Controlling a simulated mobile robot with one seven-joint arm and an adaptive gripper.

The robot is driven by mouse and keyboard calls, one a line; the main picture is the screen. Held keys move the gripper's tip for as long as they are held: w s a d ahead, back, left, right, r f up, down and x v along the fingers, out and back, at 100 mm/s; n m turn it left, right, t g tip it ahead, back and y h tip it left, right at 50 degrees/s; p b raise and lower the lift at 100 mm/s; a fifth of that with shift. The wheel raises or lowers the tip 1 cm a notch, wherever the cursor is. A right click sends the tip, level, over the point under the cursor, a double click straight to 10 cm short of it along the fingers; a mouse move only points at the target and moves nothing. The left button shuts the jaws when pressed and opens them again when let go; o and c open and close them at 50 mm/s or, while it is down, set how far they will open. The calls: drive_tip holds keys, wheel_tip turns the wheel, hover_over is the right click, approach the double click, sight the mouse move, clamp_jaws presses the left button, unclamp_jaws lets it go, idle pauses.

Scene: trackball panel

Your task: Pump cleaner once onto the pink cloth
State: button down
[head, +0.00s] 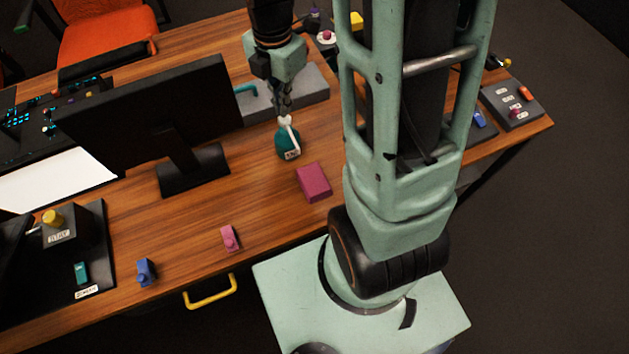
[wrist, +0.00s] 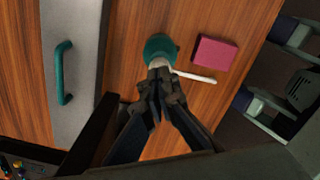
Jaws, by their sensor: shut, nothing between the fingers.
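The cleaner bottle (head: 288,143) is a teal pump bottle with a white pump head and spout and a small label. It stands upright on the wooden desk. The pink cloth (head: 314,182) lies flat and folded on the desk, just to the bottle's right and nearer the front edge. My gripper (head: 284,110) is shut and empty, pointing down directly above the pump head. In the wrist view my gripper (wrist: 160,75) covers part of the pump; the bottle (wrist: 160,46) shows behind it, and the white spout points right, below the cloth (wrist: 214,54). Contact with the pump cannot be told.
A grey panel (head: 312,82) with a teal handle lies behind the bottle. A black monitor (head: 150,110) stands to the left. A small pink item (head: 230,238) and a blue item (head: 146,271) sit near the front edge. Desk around the cloth is clear.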

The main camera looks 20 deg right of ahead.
drive_tip(key=shift+f, duration=0.2)
drive_tip(key=shift+s+f+b, duration=0.1)
drive_tip(key=shift+f+b, duration=1.1)
drive_tip(key=shift+f, duration=0.3)
drive_tip(key=shift+r+p, duration=1.5)
drive_tip(key=shift+r, duration=0.15)
drive_tip(key=shift+r, duration=0.1)
wheel_tip(320, 180, up, 6)
drive_tip(key=p, duration=0.5)
